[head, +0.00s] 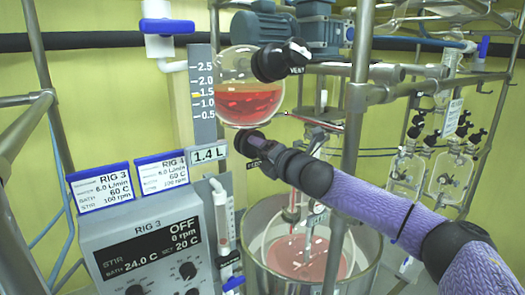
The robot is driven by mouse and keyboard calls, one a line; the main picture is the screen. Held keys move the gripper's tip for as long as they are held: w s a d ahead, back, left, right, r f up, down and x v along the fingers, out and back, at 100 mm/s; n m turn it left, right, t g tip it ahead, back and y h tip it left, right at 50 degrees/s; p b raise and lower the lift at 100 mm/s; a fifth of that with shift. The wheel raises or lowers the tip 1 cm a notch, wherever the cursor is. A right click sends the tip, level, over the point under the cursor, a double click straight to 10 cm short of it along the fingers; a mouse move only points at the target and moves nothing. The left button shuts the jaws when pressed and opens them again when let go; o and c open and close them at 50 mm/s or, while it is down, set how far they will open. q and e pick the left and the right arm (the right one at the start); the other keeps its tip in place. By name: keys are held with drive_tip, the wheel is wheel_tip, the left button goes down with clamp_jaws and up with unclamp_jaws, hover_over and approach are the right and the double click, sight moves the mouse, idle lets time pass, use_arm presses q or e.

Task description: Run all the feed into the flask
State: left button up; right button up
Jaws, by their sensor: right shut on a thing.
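The round glass feed vessel (250,66) holds red liquid (248,101) in its lower half. The scale (203,96) beside it has a yellow mark near 1.5, and a plate (208,154) reads 1.4 L. A black vent knob (272,63) sits in front of the vessel. Below it is the black feed knob (250,143). My right arm comes in from the lower right. My right gripper (265,153) is shut on the feed knob; its fingertips are hard to make out. My left gripper is out of view.
Metal posts (355,95) rise beside the vessel. Smaller glass vessels (408,170) stand at right.

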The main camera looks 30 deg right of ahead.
drive_tip(key=n, duration=0.6)
drive_tip(key=shift+f+n, duration=0.25)
drive_tip(key=shift+n, duration=0.05)
idle(0.5)
drive_tip(key=o, duration=1.2)
drive_tip(key=shift+c, duration=0.2)
drive_tip(key=shift+d+r, duration=0.1)
drive_tip(key=shift+s, duration=0.1)
drive_tip(key=s+b, duration=0.2)
drive_tip(key=s, duration=0.7)
drive_tip(key=shift+s+d+b, duration=0.35)
